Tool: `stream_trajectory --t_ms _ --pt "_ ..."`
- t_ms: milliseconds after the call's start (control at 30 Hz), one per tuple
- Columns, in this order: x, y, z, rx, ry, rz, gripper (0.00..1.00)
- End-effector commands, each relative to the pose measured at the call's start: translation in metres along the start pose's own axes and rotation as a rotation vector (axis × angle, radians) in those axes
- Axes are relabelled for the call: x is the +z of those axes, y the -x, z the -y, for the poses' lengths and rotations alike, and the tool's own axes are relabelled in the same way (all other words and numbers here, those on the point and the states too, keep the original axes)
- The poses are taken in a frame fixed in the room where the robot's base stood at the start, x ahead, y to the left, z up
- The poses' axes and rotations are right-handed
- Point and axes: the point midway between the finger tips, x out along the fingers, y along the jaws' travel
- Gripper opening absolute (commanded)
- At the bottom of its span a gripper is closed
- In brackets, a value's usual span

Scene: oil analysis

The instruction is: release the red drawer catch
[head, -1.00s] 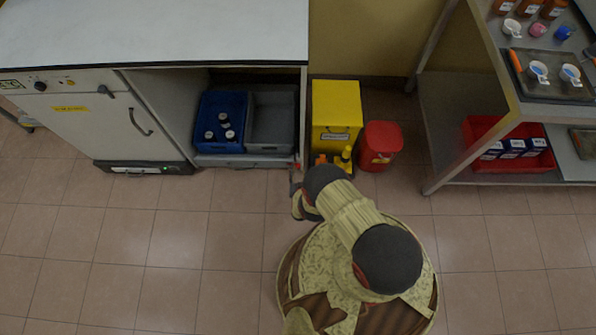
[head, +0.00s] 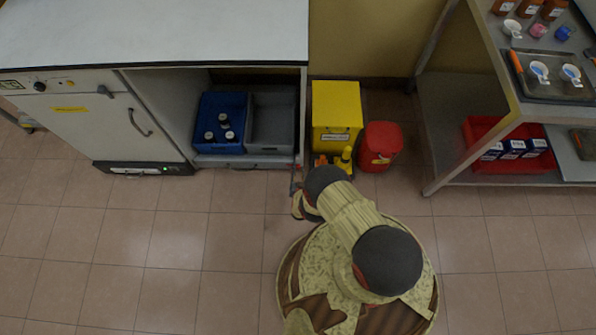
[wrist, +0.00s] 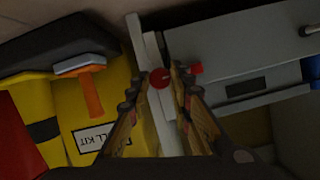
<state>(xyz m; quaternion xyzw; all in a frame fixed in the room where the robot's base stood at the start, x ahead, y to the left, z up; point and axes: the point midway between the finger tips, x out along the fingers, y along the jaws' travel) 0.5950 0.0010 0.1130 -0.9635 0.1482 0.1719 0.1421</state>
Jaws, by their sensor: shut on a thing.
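The red drawer catch shows in the wrist view as a round red knob (wrist: 160,78) with a small red block (wrist: 196,68) to its right, at the edge of a grey drawer front (wrist: 245,85). My gripper (wrist: 156,76) has one finger on each side of the knob and is shut on it. The red block lies just beyond the right finger. In the head view my gripper (head: 294,186) is at the right end of the low drawer (head: 225,161) under the bench, partly hidden by my arm.
A yellow spill kit bin (head: 336,103) and a red bin (head: 380,146) stand close to the right. Blue (head: 205,108) and grey (head: 272,118) crates sit above the drawer. The floor in front of the drawer is clear.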

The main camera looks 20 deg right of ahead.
Motion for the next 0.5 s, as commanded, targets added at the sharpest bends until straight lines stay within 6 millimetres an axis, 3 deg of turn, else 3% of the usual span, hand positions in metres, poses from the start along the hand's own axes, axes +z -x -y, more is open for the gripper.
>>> stream_trajectory --t_ms 267,500 --pt "0.0001 0.0 -0.0005 -0.002 -0.006 0.0 0.0" --pt "0.0 -0.0008 -0.0036 -0.058 -0.152 0.005 0.0"
